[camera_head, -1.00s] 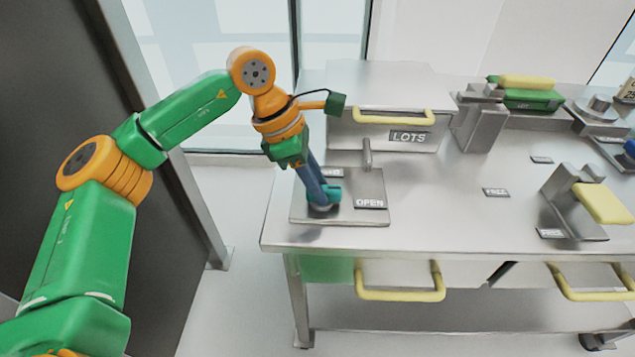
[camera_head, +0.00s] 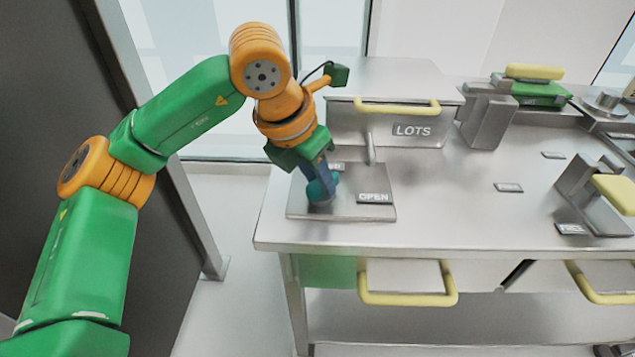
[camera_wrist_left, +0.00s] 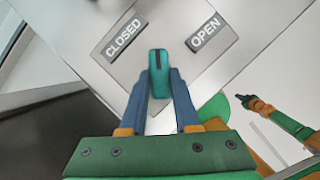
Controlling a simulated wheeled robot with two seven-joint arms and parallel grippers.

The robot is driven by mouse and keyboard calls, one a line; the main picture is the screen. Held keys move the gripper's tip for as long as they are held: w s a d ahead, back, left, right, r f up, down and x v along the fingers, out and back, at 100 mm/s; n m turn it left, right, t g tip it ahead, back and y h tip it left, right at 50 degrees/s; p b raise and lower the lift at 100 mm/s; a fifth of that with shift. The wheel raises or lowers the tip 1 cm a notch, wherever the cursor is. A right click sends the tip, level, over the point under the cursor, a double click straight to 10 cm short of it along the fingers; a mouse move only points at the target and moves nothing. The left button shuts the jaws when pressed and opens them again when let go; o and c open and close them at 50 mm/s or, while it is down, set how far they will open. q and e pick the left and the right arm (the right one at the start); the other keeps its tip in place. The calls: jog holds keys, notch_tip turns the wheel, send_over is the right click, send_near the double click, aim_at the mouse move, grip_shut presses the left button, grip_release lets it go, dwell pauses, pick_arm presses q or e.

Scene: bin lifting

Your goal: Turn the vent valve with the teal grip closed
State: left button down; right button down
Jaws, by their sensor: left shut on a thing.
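The vent valve's teal grip (camera_head: 325,183) stands on a metal plate (camera_head: 345,208) at the left end of the bench. In the left wrist view the teal grip (camera_wrist_left: 159,62) points up between the CLOSED label (camera_wrist_left: 124,38) and the OPEN label (camera_wrist_left: 205,32), lined up with neither. My left gripper (camera_head: 318,180) comes down from above, its blue fingers on either side of the grip, shut on it. In the head view the OPEN label (camera_head: 374,198) is clear, while the other label is mostly hidden behind my gripper.
A thin metal post (camera_head: 371,148) stands on the plate's back edge, close to my wrist. Behind it is a bin marked LOTS (camera_head: 385,125) with a yellow handle. Drawers with yellow handles (camera_head: 408,301) are below the bench edge. The bench middle is mostly clear.

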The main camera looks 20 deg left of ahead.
pick_arm(q)
jog(key=n, duration=0.2)
jog(key=n+y+b, duration=0.1)
jog(key=shift+d+f+n, duration=0.15)
jog(key=shift+n, duration=0.25)
jog(key=shift+n+y+b, duration=0.55)
jog(key=shift+n+y, duration=0.45)
jog(key=shift+n, duration=1.2)
jog(key=c, duration=0.6)
grip_release()
jog(key=shift+c, duration=0.2)
jog(key=p+v, duration=0.1)
jog(key=v, duration=0.6)
jog(key=shift+p, duration=0.3)
